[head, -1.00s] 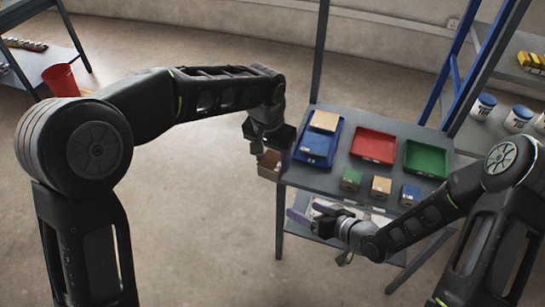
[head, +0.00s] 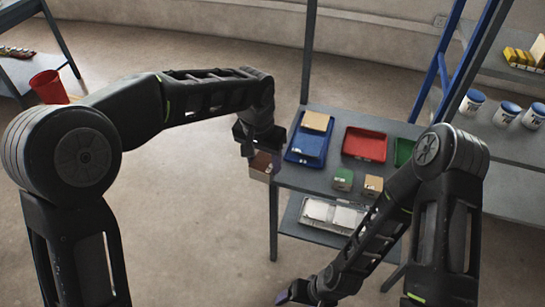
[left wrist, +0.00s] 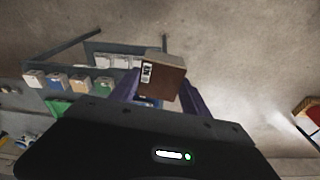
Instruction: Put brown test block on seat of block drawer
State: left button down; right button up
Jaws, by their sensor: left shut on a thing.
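The brown test block (head: 262,167) is held by my left gripper (head: 257,150), left of the shelf's left edge and over open floor. In the left wrist view the brown block (left wrist: 163,82), with a black-and-white label, sits between the purple fingers, which are shut on it. My right gripper (head: 290,296) is low at the bottom of the head view, below the shelf, its jaws too unclear to judge. I cannot tell which thing is the block drawer.
The grey shelf top (head: 325,178) bears a blue tray (head: 293,155) with a tan block (head: 316,121), a red tray (head: 365,144), a green tray (head: 403,152) and small labelled blocks. White items (head: 335,212) lie on its lower level. My right arm hides its right part.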

pick_arm(q)
jog(key=a+f+n, duration=0.1)
jog(key=a+n, duration=0.4)
jog(key=a, duration=1.4)
jog(key=shift+s+f+y, duration=0.2)
jog(key=shift+f+y, duration=0.05)
jog(key=shift+y, duration=0.15)
jog(key=shift+a, duration=0.1)
